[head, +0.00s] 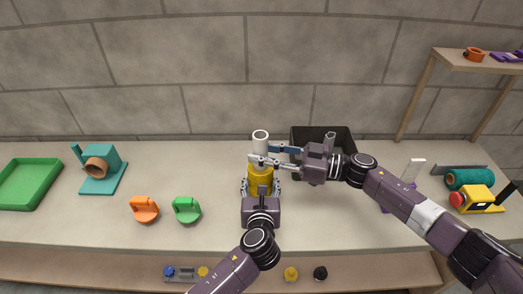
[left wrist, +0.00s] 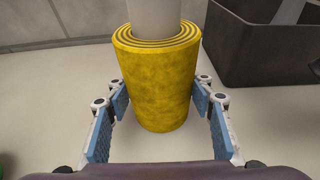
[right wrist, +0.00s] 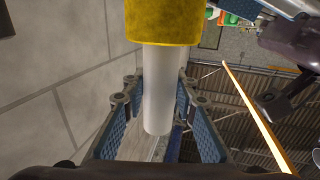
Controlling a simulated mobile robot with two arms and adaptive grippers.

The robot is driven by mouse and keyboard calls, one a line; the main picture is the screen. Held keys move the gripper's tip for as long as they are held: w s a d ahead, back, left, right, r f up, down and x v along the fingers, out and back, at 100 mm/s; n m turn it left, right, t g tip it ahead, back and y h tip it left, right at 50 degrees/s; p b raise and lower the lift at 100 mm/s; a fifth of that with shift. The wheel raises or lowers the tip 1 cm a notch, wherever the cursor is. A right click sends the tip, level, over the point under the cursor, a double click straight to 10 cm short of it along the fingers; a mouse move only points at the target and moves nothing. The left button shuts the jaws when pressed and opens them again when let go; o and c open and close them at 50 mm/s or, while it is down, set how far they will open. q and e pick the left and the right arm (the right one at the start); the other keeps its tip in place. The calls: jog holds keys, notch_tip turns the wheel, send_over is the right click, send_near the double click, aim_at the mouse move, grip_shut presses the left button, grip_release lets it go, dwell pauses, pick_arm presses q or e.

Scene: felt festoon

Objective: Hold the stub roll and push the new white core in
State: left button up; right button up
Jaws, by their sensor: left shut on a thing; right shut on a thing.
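The yellow stub roll (head: 260,182) stands upright on the table near the middle; its wound layers show as rings at the top in the left wrist view (left wrist: 155,85). My left gripper (head: 261,188) is shut on it, with a finger on each side. The white core (head: 260,140) stands upright at the roll's centre and sticks out above it. In the right wrist view the core (right wrist: 157,95) comes out of the roll's end. My right gripper (head: 262,155) is shut around the core just above the roll. How deep the core sits inside is hidden.
A dark bin (head: 345,134) stands close behind my right gripper. Orange (head: 145,209) and green (head: 187,210) pieces, a teal stand (head: 103,180) and a green tray (head: 28,183) lie left. A yellow device (head: 479,198) and teal roll (head: 470,178) are far right.

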jog(key=shift+f, duration=2.1)
jog(key=shift+r, duration=2.7)
jog(key=shift+f, duration=0.15)
jog(key=shift+d+f, duration=0.1)
jog(key=shift+f, duration=2.45)
jog(key=shift+r, duration=2.7)
jog(key=shift+f, duration=0.1)
